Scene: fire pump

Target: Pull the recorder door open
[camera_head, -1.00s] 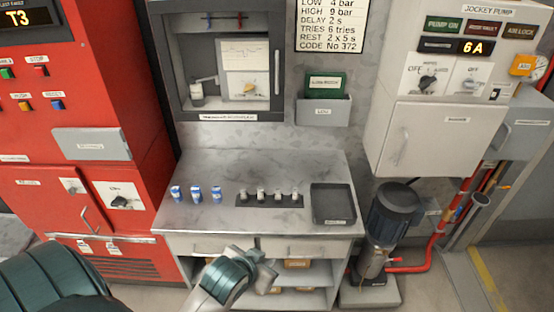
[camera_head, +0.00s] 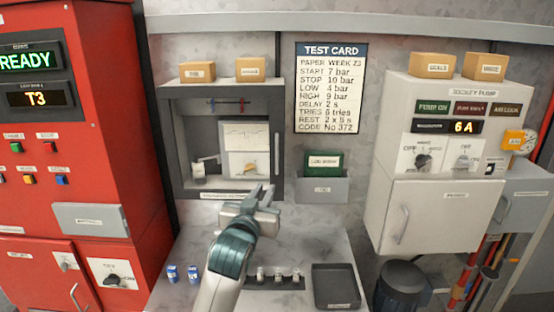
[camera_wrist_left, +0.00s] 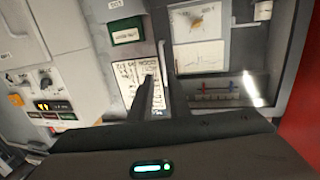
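The recorder (camera_head: 180,145) is a grey cabinet on the wall with a windowed front door that looks shut. Through its window show a chart, a dial and a small red and blue row. A pale vertical door handle (camera_head: 277,153) is on the right side of the door. My left gripper (camera_head: 260,188) is open and empty, with its fingers pointing up just below the handle, apart from it as far as I can tell. The wrist view shows the recorder upside down (camera_wrist_left: 207,88), with the fingers beside its handle edge. My right gripper is not in view.
A grey holder (camera_head: 321,190) with a green item is right of the recorder. The counter (camera_head: 205,248) below carries blue cans (camera_head: 182,273) and a dark tray (camera_head: 336,287). Boxes (camera_head: 250,68) stand on top of the recorder. A red cabinet (camera_head: 100,150) is at left, the jockey pump panel (camera_head: 440,215) at right.

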